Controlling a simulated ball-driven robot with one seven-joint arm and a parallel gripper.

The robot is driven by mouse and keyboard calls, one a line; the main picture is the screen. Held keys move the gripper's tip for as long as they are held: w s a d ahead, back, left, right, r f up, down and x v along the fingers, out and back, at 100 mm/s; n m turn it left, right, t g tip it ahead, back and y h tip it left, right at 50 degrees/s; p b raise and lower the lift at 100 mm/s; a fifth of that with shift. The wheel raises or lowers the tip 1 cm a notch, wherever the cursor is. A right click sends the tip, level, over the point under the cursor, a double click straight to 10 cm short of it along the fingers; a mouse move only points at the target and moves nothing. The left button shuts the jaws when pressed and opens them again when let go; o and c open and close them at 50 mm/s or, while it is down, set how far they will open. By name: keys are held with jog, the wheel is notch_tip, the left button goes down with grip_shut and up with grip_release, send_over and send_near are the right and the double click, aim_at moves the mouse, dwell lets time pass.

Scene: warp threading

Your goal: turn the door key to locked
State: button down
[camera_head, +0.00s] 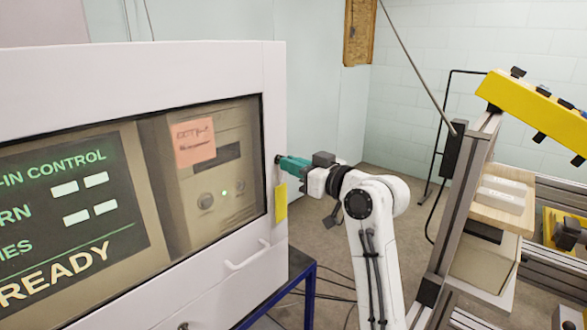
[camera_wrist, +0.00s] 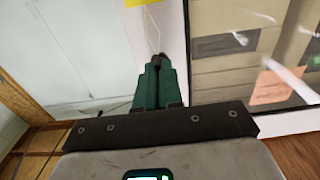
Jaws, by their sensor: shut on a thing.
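The door key (camera_head: 277,159) sits in the right edge strip of the white cabinet door (camera_head: 150,70), and only a small dark part shows. My gripper (camera_head: 290,163) reaches it from the right, with its green fingers shut on the key. In the wrist view the fingers of my gripper (camera_wrist: 158,68) are together against the white door frame, and they hide most of the key. A thin loop runs from the fingertips to a yellow tag (camera_wrist: 143,2). The tag also hangs below the key in the head view (camera_head: 281,203). The key's angle cannot be told.
The door window shows a screen reading READY (camera_head: 60,270) and a panel with a pink note (camera_head: 194,142). A white handle (camera_head: 247,258) sticks out low on the cabinet. A metal frame with a yellow bar (camera_head: 535,108) stands at right. Floor shows between them.

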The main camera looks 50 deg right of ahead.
jog(key=shift+f, duration=0.1)
dwell(0.3)
jog(key=c, duration=1.3)
grip_release()
jog(key=s, duration=0.5)
jog(key=s+b, duration=0.1)
jog(key=s, duration=0.4)
jog(key=shift+s+d, duration=0.2)
jog(key=shift+s, duration=0.2)
